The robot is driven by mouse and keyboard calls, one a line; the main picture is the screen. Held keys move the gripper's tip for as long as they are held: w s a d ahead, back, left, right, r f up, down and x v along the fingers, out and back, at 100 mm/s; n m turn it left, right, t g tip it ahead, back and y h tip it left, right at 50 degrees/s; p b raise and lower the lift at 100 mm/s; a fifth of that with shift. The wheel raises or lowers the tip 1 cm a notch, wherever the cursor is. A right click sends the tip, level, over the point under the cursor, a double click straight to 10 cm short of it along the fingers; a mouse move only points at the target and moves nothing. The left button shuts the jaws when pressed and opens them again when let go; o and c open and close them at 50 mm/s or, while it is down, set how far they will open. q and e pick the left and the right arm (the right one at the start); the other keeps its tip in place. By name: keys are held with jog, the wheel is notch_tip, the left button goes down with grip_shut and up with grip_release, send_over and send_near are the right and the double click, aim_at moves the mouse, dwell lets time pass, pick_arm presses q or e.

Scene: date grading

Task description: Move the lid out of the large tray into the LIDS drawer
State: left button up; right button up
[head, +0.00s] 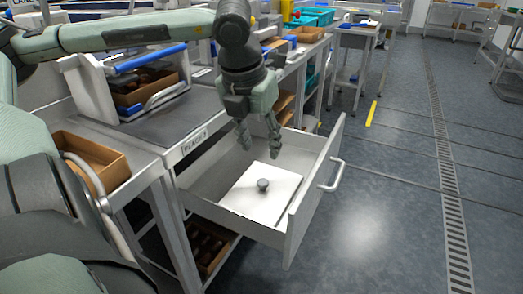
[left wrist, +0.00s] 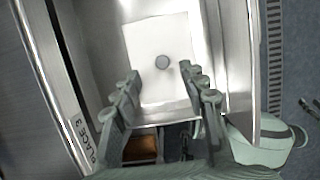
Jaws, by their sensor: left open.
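The lid (head: 250,198) is a flat white square plate with a small round grey knob. It lies in an open grey drawer (head: 313,190). In the left wrist view the lid (left wrist: 150,85) lies inside the drawer's walls, its knob showing beyond the fingers. My left gripper (head: 260,146) points down above the drawer, open and empty, with a visible gap to the knob. Its spread fingers also show in the left wrist view (left wrist: 162,78). A label on the bench beside the drawer seems to read PLACE 3. I cannot pick out the large tray or any LIDS label. My right gripper is out of view.
The drawer sticks out from the bench (head: 205,105) into the aisle, with a bar handle (head: 334,176) on its front. A cardboard box (head: 92,160) stands at the left. Brown items lie on a shelf below. The floor (head: 390,215) at the right is clear.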

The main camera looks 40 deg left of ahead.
pick_arm(q)
jog(key=v, duration=0.8)
jog(key=shift+c, duration=0.5)
dwell(0.6)
